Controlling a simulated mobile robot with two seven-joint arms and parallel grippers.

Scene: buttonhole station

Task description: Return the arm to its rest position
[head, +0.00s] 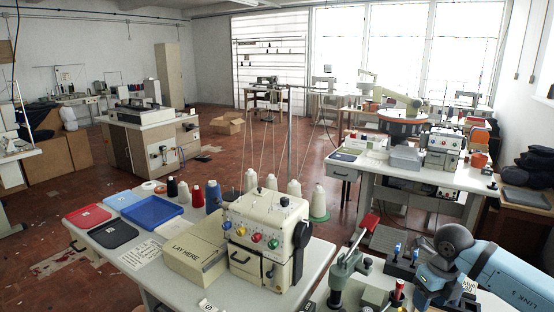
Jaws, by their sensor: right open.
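My right arm (500,275) comes in from the right edge at the bottom right. Its light blue link runs to a dark wrist joint, and the hand points down over the near right bench. My right gripper (424,290) is open, low over that bench. Its fingertips are small and partly lost among the bench items. I see nothing held in it. My left gripper is not in view.
A grey-green machine (348,270) stands left of my right gripper, with a red-topped piece (398,290) close by. The cream overlock machine (266,240) and a blue tray (152,211) are on the middle table. Open floor (215,165) lies beyond.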

